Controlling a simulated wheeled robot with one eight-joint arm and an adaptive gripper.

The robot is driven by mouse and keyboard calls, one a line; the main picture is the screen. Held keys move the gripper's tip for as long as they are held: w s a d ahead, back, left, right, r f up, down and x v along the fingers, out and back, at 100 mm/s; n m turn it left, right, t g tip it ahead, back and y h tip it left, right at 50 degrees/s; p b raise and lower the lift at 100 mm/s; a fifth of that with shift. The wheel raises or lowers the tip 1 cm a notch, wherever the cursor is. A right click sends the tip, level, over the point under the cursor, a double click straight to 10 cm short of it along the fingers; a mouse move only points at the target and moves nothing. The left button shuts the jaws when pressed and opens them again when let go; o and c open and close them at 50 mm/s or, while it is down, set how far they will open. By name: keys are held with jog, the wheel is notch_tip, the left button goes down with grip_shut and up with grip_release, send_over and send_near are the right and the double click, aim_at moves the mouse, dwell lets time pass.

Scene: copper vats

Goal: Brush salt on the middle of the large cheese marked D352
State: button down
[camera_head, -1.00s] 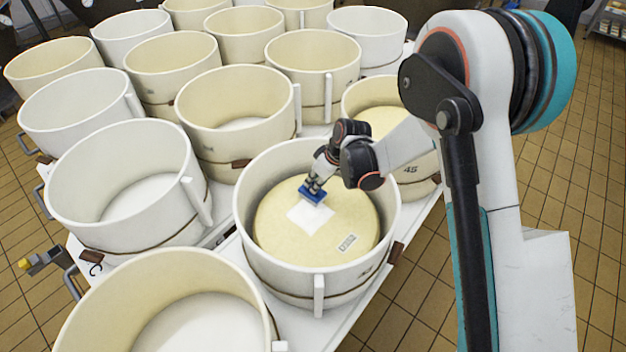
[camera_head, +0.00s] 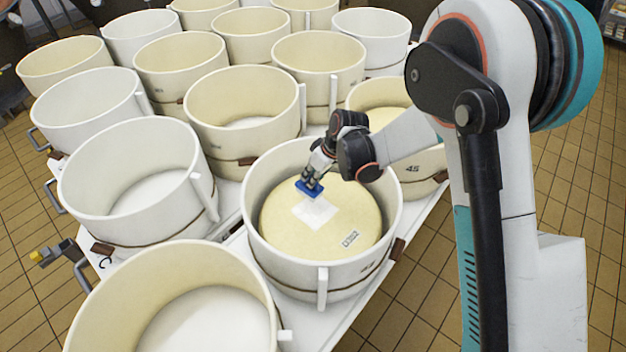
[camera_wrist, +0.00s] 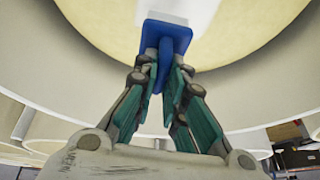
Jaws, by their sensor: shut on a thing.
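The large yellow cheese (camera_head: 285,228) lies in a round white mould (camera_head: 313,277); its label (camera_head: 350,238) appears to read D352. A white salt patch (camera_head: 316,212) lies on the middle of its top. My gripper (camera_head: 313,184) is over the cheese, shut on a blue brush (camera_head: 308,190). The brush is at the far edge of the white patch; I cannot tell whether it touches the cheese. In the wrist view the blue brush (camera_wrist: 165,35) sits between the fingers (camera_wrist: 165,85), with the cheese (camera_wrist: 225,35) behind it and white at the brush's edge.
Several empty white moulds (camera_head: 130,185) crowd the table to the left and behind. Another cheese (camera_head: 383,115) sits in a mould marked 45 (camera_head: 422,160) just behind. The mould's wall rises around the cheese. Tiled floor (camera_head: 575,190) is open on the right.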

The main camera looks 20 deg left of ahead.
jog(key=shift+r+p, duration=0.85)
jog(key=shift+r, duration=1.1)
jog(key=shift+d, duration=0.1)
